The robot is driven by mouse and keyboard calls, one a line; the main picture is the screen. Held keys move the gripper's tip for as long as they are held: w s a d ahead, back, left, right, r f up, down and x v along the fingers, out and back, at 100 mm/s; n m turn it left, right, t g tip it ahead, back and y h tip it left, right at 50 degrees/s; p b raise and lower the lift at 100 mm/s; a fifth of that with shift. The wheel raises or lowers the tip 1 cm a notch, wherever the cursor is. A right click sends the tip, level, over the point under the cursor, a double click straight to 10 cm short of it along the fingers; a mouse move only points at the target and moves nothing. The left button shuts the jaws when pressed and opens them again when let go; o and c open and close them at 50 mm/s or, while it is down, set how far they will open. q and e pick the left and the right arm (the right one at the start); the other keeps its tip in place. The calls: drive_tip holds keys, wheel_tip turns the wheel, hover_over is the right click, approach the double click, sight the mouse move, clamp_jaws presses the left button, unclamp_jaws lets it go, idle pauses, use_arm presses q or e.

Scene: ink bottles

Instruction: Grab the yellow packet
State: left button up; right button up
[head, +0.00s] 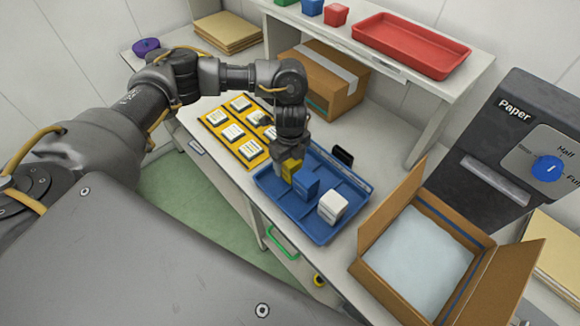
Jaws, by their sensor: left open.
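The yellow packet (291,170) stands in the far-left part of the blue tray (328,229), partly hidden by my left gripper. My left gripper (284,163) points down right at the packet, its jaws open. The fingers overlap the packet in this view; I cannot tell whether they touch it. A blue packet (306,185) and a white packet (332,206) stand in the same tray, nearer and to the right. My right gripper is not in view.
A yellow mat (209,122) with several labelled items lies left of the tray. An open cardboard box (371,223) is at the right, beside a dark paper machine (508,165). A closed carton (322,77) and a shelf with a red tray (412,43) are behind.

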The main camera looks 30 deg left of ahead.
use_arm(q)
wheel_tip(320, 180, down, 4)
drive_tip(key=shift+w+a+f, duration=0.1)
drive_tip(key=shift+w+f, duration=0.05)
drive_tip(key=shift+c, duration=0.3)
drive_tip(key=c, duration=1)
drive_tip(key=shift+c, duration=0.2)
wheel_tip(320, 180, up, 10)
drive_tip(key=shift+r, duration=0.1)
